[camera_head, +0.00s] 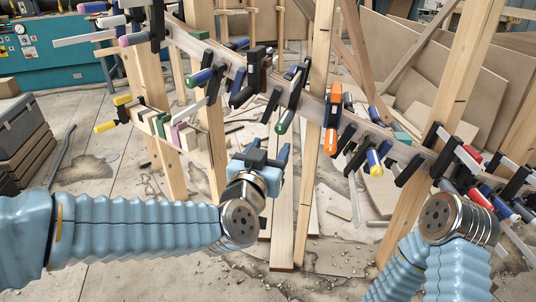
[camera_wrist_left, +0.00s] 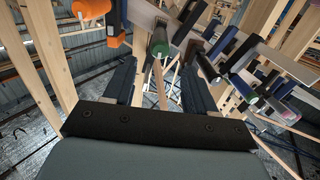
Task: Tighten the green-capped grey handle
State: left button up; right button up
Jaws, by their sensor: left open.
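The green-capped grey handle (camera_head: 288,106) hangs from a clamp on the curved wooden stringer, its cap at the low end. In the left wrist view the handle (camera_wrist_left: 159,37) lies ahead, between the lines of my two fingers, cap towards me. My left gripper (camera_head: 268,157) is below and slightly left of it in the head view. In the left wrist view the gripper (camera_wrist_left: 158,76) is open with nothing between its fingers; whether a finger touches the handle I cannot tell. The right arm shows at the lower right, but its gripper is not seen.
An orange clamp (camera_head: 333,118) is right of the handle, and a black clamp (camera_head: 256,66) is left of it. Several more clamps line the stringer (camera_head: 385,139). Wooden posts (camera_head: 314,180) stand close by. Another green-capped handle (camera_wrist_left: 250,103) shows at right in the left wrist view.

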pick_arm(q)
jog(key=shift+s+a, duration=0.15)
jog(key=shift+s, duration=0.25)
jog(key=shift+v, duration=0.75)
